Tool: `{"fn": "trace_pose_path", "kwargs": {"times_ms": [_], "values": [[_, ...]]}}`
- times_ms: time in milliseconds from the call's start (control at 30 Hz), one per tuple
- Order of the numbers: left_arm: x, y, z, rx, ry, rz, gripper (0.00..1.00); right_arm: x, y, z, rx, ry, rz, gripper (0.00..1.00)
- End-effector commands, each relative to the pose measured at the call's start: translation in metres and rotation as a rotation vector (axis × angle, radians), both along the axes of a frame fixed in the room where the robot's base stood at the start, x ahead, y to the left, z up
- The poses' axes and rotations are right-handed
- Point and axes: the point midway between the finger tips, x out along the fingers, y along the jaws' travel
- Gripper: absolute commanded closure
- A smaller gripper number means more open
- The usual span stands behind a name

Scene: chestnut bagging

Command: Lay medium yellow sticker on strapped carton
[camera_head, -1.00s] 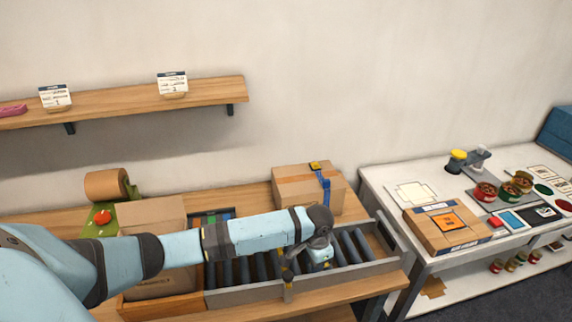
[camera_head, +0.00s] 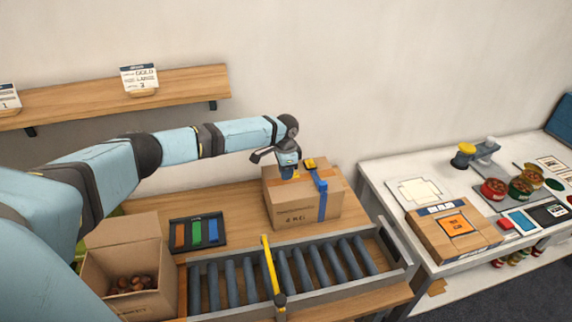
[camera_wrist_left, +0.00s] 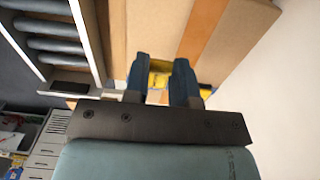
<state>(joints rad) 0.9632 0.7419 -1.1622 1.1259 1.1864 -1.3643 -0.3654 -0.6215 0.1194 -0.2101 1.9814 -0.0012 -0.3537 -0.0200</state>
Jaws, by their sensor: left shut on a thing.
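The strapped carton (camera_head: 290,208) is a closed brown box with a blue strap (camera_head: 322,205) over its right part and a yellow-and-black buckle on top. It stands behind the roller conveyor, and its top shows in the left wrist view (camera_wrist_left: 240,35). My left gripper (camera_head: 288,173) is at the left part of the carton's top, fingers pointing down. It is shut on the medium yellow sticker, a small yellow piece (camera_wrist_left: 160,76) between the fingertips in the left wrist view. The fingers hide most of it, and I cannot tell whether it touches the carton. My right gripper is out of view.
The roller conveyor (camera_head: 215,287) with a yellow bar runs in front. An open box of chestnuts (camera_head: 160,300) and a dark tray with coloured strips (camera_head: 226,240) are at left. A white table (camera_head: 380,180) with another carton (camera_head: 425,235) stands at right.

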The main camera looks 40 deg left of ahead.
Motion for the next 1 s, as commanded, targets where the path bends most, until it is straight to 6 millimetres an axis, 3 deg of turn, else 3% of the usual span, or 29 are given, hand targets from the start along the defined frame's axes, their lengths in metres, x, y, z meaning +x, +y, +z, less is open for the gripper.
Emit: {"fn": "trace_pose_path", "kwargs": {"times_ms": [300, 700, 1000], "values": [[0.000, 0.000, -0.018, 0.002, 0.001, 0.000, 0.97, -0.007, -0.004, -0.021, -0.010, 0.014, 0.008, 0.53], [0.000, 0.001, -0.057, 0.001, 0.000, 0.001, 0.97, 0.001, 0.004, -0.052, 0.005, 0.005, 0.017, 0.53], [0.000, 0.000, -0.066, 0.001, 0.000, 0.001, 0.97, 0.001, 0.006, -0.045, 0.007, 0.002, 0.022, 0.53]]}}
